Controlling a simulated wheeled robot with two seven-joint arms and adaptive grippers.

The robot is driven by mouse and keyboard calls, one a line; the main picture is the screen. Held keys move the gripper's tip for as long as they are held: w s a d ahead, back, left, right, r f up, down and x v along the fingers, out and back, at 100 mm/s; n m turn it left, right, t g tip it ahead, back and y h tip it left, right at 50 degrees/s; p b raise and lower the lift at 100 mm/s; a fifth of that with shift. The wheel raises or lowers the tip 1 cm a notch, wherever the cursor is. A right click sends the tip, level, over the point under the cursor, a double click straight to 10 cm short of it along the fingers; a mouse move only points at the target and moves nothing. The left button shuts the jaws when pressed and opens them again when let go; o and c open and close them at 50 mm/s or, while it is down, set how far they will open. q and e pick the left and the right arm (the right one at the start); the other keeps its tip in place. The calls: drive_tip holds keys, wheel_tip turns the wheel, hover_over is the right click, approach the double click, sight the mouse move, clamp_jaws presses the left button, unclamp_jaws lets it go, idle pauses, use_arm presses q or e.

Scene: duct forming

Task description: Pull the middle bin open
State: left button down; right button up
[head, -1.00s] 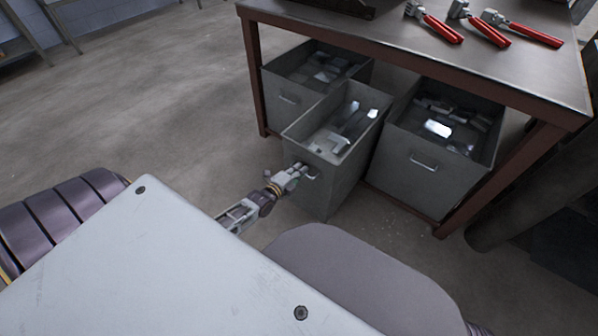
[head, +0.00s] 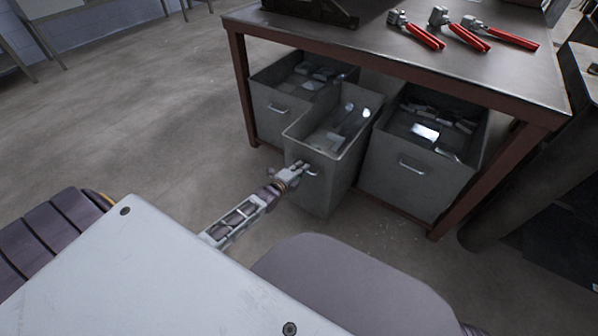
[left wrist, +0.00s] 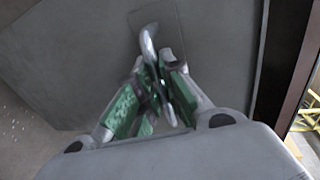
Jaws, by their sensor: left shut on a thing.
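The middle bin (head: 318,181) is a grey open-topped metal box with scrap pieces in it. It stands further out from under the workbench than the bins on either side. My left gripper (head: 301,170) is at its front face, shut on its handle (head: 314,174). In the left wrist view the green-padded fingers (left wrist: 160,84) close around the metal handle (left wrist: 149,46), with the bin's front behind. My right gripper is not in view.
The left bin (head: 272,111) and right bin (head: 405,176) sit under the workbench (head: 480,75). Red-handled tools (head: 424,37) lie on the bench top. A dark cylinder (head: 520,197) stands at the right. The floor (head: 130,110) to the left is clear.

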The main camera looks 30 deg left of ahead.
use_arm(q)
drive_tip(key=c, duration=1.5)
unclamp_jaws()
drive_tip(key=shift+s, duration=0.2)
drive_tip(key=shift+v, duration=5.8)
drive_tip(key=shift+a, duration=0.15)
